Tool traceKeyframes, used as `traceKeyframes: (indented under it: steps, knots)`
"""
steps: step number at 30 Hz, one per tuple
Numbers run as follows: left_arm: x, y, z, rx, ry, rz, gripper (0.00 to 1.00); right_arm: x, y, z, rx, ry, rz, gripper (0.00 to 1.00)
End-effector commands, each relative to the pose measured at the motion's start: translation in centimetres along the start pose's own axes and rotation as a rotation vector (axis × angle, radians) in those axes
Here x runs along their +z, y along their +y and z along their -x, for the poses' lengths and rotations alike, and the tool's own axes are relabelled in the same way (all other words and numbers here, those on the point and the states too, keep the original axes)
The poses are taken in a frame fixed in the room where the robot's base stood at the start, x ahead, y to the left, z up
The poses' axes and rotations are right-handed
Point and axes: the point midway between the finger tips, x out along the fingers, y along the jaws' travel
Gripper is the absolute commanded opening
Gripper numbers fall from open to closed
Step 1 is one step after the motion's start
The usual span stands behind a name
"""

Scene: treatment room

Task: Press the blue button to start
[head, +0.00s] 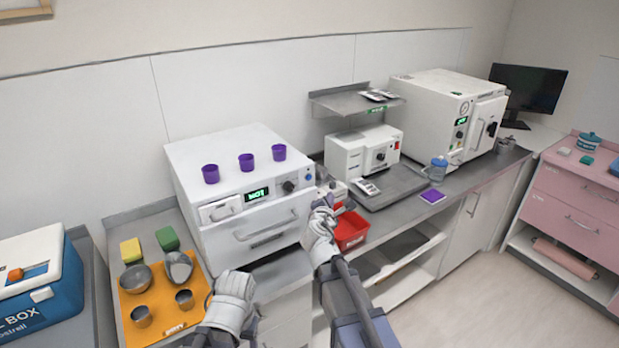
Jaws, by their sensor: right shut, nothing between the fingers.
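A small round blue button (308,177) sits at the right end of the front panel of a white drawer machine (215,160). The panel also has a dark knob (288,187) and a lit green display (257,194). My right gripper (324,202) is shut and empty, just below and to the right of the blue button. The picture does not show it touching the button. My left gripper (232,288) is low in front of the machine, near the orange mat; its fingers are not clear enough to judge.
Several purple cups, one of them at the left (211,174), stand on the machine. A red bin (350,230) is beside my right gripper. An orange mat (160,283) holds metal bowls and cups. A white device (362,152) stands to the right.

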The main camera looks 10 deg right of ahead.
Motion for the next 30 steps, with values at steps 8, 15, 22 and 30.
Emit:
traceKeyframes:
  steps: [8,15,22,30]
  knots:
    - [0.0,0.0,0.0,0.000,0.000,0.000,0.68,-0.1,0.1,-0.2,-0.001,0.000,-0.003,0.00]
    - [0.0,0.0,0.0,0.000,0.000,0.000,0.68,-0.9,0.9,-1.3,-0.002,0.000,-0.004,0.00]
    - [0.0,0.0,0.0,0.000,0.000,0.000,0.68,-2.4,2.4,-3.4,-0.002,0.001,-0.004,0.00]
    - [0.0,0.0,0.0,0.000,0.000,0.000,0.68,-4.1,4.1,-5.7,-0.002,0.000,-0.004,0.00]
